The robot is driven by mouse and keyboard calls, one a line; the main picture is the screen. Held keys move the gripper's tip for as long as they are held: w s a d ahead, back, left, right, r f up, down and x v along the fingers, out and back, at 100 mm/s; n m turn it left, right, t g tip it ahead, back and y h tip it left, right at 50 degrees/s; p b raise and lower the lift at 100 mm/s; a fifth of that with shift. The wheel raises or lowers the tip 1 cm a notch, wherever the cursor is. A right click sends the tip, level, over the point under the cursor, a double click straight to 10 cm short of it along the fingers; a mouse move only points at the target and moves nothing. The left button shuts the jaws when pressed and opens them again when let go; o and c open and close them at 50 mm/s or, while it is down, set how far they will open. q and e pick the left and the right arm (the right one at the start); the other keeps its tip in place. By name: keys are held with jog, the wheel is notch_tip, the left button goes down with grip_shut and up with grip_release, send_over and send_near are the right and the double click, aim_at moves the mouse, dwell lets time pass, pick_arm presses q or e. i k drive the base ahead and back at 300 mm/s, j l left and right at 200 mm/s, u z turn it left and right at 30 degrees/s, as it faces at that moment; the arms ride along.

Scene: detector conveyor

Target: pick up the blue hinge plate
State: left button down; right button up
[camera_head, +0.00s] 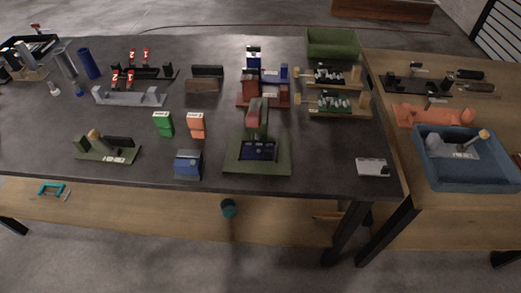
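No part is plainly marked as the blue hinge plate. A small blue folded-looking part (188,164) stands alone near the front edge of the dark table, left of a green fixture, and is the likeliest match. Another dark blue piece (258,149) sits in the green fixture (258,168), under a red and green part. Neither of my grippers shows in the head view, and nothing is seen touching the blue part.
The dark table (325,170) has free room right of the green fixture, up to a small grey plate (373,168). Green (163,124) and orange (196,125) blocks stand behind the blue part. A blue tray (437,181) is on the right wooden table.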

aim_at(259, 151)
jog(key=u, duration=1.5)
jog(key=k+l, duration=0.2)
jog(key=k, duration=0.15)
jog(key=k+l+u, duration=0.1)
jog(key=k, duration=0.25)
